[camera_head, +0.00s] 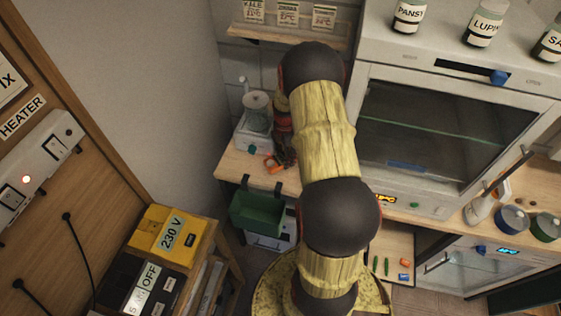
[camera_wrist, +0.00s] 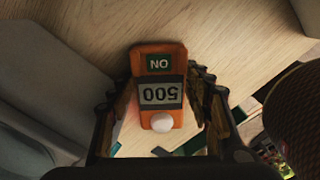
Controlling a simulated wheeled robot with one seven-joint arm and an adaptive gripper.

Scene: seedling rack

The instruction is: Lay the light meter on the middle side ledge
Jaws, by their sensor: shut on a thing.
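In the head view my gripper (camera_head: 284,150) is at the left wooden bench, largely hidden by my arm. Pale wood lies behind the meter in the wrist view; I cannot tell whether they touch. I cannot tell for sure which surface is the middle side ledge.
A wooden shelf (camera_head: 285,33) with cards is on the back wall. A grey appliance with a clear jar (camera_head: 257,112) stands left of my gripper. A green bin (camera_head: 257,214) hangs at the bench front. A glass-fronted cabinet (camera_head: 440,125) stands right of my arm.

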